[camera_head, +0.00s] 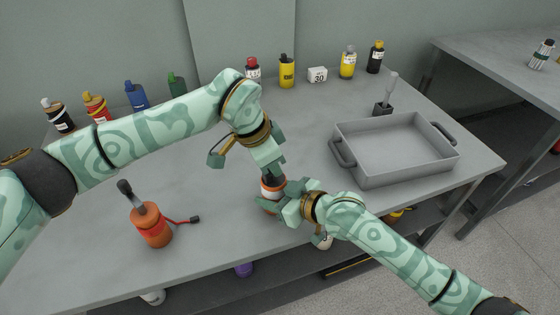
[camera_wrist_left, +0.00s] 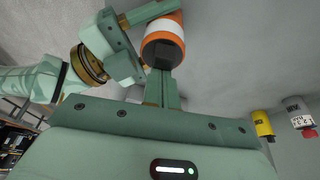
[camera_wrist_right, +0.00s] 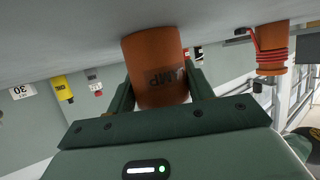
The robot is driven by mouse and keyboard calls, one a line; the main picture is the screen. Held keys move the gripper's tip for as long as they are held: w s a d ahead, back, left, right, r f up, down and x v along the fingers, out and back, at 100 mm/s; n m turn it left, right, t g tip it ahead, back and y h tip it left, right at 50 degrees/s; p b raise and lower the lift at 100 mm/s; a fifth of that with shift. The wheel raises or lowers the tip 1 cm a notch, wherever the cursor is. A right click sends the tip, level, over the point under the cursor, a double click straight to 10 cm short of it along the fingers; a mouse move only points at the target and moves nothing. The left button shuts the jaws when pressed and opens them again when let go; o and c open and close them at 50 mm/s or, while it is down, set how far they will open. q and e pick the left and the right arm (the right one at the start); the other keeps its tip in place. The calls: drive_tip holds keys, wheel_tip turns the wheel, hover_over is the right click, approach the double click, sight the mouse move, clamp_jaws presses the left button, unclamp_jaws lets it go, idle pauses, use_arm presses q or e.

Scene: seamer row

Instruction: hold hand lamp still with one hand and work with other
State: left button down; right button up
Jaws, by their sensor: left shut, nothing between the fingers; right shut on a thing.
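The hand lamp (camera_head: 268,205) is an orange cylinder with a white band, upright on the table at the middle of the head view. In the right wrist view the lamp (camera_wrist_right: 157,62) shows dark printed letters. My right gripper (camera_head: 284,203) is shut on the lamp's body from the right. My left gripper (camera_head: 271,176) is shut and empty, with its fingertips at the lamp's upper end. In the left wrist view the lamp's orange and white end (camera_wrist_left: 163,42) is just beyond the shut fingers; I cannot tell whether they touch it.
An orange container (camera_head: 152,228) with a dark upright piece and a red cord stands at left. A grey tray (camera_head: 395,178) with handles stands at right, a dark holder (camera_head: 383,108) behind it. Several bottles and a white block marked 30 (camera_head: 317,75) line the back.

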drive_tip(key=shift+w+d, duration=0.1)
drive_tip(key=shift+d, duration=0.05)
use_arm(q)
drive_tip(key=shift+w+d, duration=0.15)
drive_tip(key=shift+d, duration=0.25)
wheel_tip(320, 180, up, 10)
drive_tip(key=shift+f, duration=0.25)
use_arm(e)
drive_tip(key=o, duration=1.1)
